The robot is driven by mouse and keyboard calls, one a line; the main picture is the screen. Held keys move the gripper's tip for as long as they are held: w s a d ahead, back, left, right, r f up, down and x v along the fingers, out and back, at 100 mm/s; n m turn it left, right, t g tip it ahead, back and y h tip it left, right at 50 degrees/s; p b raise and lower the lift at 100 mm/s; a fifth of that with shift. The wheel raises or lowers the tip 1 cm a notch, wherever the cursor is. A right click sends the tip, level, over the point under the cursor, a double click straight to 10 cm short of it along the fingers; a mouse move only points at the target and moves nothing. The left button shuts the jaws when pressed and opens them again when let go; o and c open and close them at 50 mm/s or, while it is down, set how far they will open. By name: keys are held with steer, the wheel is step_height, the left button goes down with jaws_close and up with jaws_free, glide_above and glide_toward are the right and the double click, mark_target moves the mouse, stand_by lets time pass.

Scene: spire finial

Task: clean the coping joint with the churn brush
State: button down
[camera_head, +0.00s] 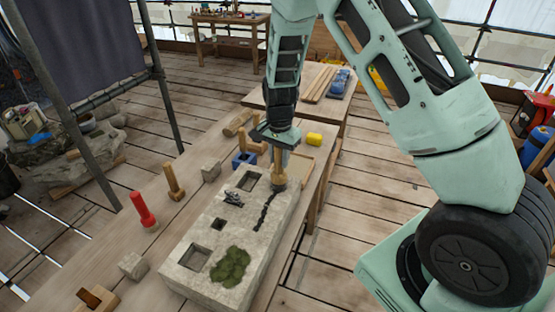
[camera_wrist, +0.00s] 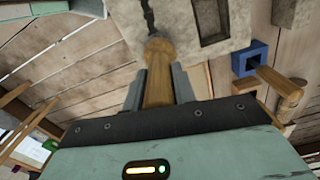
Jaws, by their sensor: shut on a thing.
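The churn brush (camera_head: 279,178) has a wooden handle and a wider round end that points down. My gripper (camera_head: 277,150) is shut on its handle, and the wrist view shows the handle (camera_wrist: 158,92) between the two fingers. The pale grey coping stone (camera_head: 215,222) lies on the bench. Its joint (camera_head: 264,212) is a dark, jagged line, also visible in the wrist view (camera_wrist: 149,18). The brush's lower end is at the far end of this line. I cannot tell whether it touches the stone.
Green moss (camera_head: 230,266), square pockets and a small grey piece (camera_head: 234,197) are on the stone. A red-handled tool (camera_head: 144,211), a wooden mallet (camera_head: 173,182), a blue block (camera_head: 243,159) and a yellow item (camera_head: 314,139) stand around it. Stone cubes sit left.

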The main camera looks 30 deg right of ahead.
steer(key=shift+d, duration=0.1)
stand_by(0.3)
step_height(320, 180, up, 7)
steer(key=p, duration=0.5)
steer(key=shift+p, duration=0.35)
steer(key=s+a+n, duration=0.9)
steer(key=s+a, duration=0.1)
steer(key=a, duration=0.5)
steer(key=shift+s+d+f+b, duration=0.1)
steer(key=shift+s+f+b, duration=0.05)
steer(key=shift+f+b, duration=1.2)
steer(key=shift+s+d+f+b, duration=0.1)
steer(key=shift+f+b, duration=1)
steer(key=shift+f, duration=0.45)
steer(key=shift+f+b, duration=0.5)
steer(key=shift+f, duration=0.25)
